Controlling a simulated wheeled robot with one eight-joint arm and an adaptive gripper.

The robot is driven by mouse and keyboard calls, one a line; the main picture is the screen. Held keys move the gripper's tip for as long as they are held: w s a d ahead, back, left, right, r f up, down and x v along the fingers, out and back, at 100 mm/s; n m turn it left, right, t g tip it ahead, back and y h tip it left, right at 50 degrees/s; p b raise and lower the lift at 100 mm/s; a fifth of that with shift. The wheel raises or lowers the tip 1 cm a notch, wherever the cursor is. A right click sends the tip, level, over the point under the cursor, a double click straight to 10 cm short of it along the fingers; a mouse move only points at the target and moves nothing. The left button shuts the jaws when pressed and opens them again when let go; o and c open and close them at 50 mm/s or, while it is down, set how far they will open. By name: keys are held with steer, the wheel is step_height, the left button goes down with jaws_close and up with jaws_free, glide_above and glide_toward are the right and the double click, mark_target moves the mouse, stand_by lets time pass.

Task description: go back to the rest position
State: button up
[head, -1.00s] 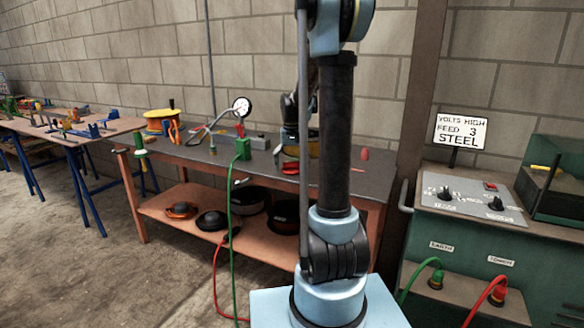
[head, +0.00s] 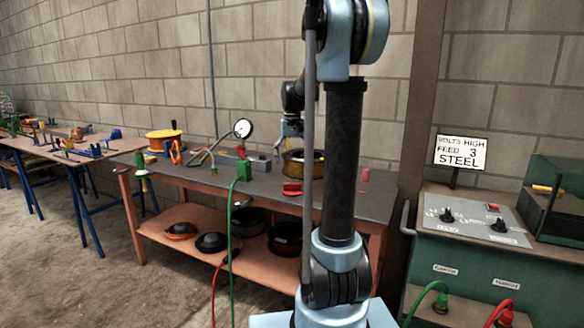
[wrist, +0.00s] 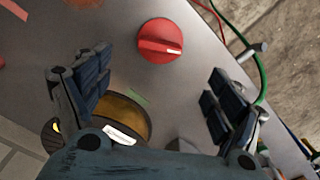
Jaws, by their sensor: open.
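My gripper (wrist: 158,103) is open and empty in the wrist view, its two dark padded fingers spread wide above the grey bench top. A red round knob-like piece (wrist: 160,40) lies on the bench beyond the fingers, and it also shows in the head view (head: 292,189). A spool with a yellow-brown winding (wrist: 128,118) is partly hidden behind my gripper; it stands on the bench in the head view (head: 303,165). In the head view my arm rises in front of the bench, and my wrist end hangs over the bench near the spool. The fingers are not clear there.
The workbench (head: 330,204) carries a pressure gauge (head: 243,129), a green block (head: 243,170) with a cable and an orange reel (head: 164,138). A green control cabinet (head: 470,262) stands at the right. A second table (head: 60,152) stands at the far left. Floor shows at lower left.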

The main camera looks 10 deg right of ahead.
steer(key=s+f+n+t, duration=0.1)
steer(key=s+f, duration=0.3)
steer(key=s, duration=0.9)
steer(key=s+f+t, duration=0.1)
steer(key=s+f, duration=0.3)
steer(key=s, duration=1)
steer(key=s+f, duration=0.7)
steer(key=f, duration=0.1)
steer(key=shift+s+d+f, duration=0.15)
steer(key=shift+s+f, duration=0.2)
steer(key=shift+s, duration=0.05)
steer(key=shift+c, duration=0.6)
